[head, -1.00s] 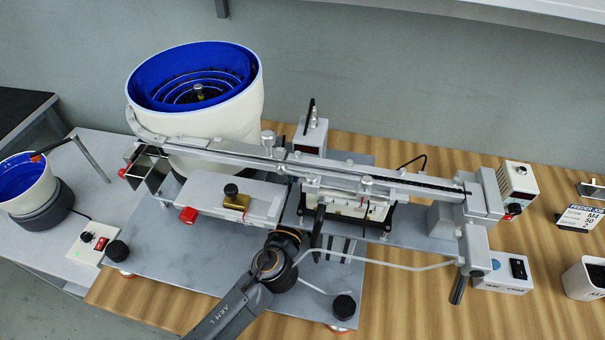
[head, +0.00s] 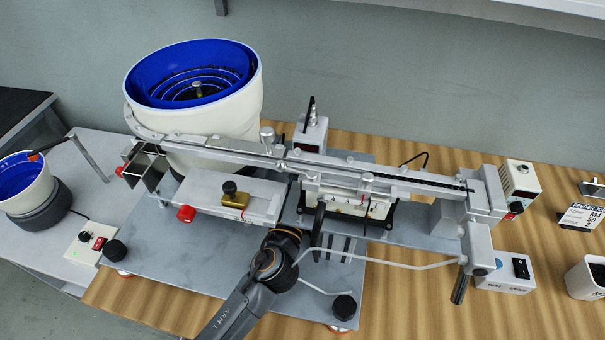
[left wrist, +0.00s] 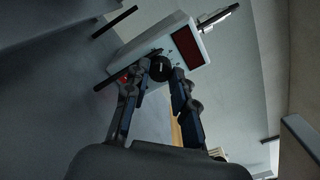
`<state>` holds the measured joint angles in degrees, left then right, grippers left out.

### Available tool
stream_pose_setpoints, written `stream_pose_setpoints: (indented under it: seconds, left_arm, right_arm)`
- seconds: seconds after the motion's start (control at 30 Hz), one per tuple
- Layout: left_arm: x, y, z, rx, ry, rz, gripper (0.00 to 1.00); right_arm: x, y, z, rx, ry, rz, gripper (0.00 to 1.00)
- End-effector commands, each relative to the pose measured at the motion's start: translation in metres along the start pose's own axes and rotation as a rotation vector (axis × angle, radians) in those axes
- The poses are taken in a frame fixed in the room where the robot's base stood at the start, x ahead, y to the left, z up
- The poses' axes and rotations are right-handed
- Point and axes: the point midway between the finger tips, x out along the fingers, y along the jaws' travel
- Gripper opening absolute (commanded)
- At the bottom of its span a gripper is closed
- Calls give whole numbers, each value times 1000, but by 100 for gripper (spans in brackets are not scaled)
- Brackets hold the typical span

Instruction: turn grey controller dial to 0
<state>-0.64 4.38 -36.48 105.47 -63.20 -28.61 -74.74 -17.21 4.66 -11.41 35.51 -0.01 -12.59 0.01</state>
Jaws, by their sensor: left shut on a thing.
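In the left wrist view, a pale grey controller box (left wrist: 143,46) with a dark red display (left wrist: 188,46) appears tilted. Its round black dial (left wrist: 160,68) sits between the fingertips of my left gripper (left wrist: 159,76), which is shut on it. The dial's marks are too small and dark to read. In the head view, a grey box (head: 310,137) with a dark display, which looks like this controller, stands behind the long rail. My left gripper (head: 282,248) is at the front of the machine there; its fingertips are hidden. My right gripper is not in view.
The long metal rail (head: 385,178) crosses above the machine plate. A large white bowl feeder (head: 215,120) with a blue inside stands at the back left. Another control box (head: 520,178) stands at the right, and a small one with a red switch (head: 99,243) at the left.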

Motion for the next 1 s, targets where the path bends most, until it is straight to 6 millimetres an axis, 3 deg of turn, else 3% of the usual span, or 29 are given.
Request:
stream_pose_setpoints:
  seconds: [0.4,0.9,0.93,1.0]
  left_arm:
    - [0,0,0,-180,0,1,0]
    - [0,0,0,-197,0,1,0]
    - [0,0,0,-197,0,1,32]
    - [0,0,0,-197,0,1,46]
  right_arm:
    - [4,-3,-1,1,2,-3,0]
    - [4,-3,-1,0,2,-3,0]
    - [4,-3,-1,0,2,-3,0]
    - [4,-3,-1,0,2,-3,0]
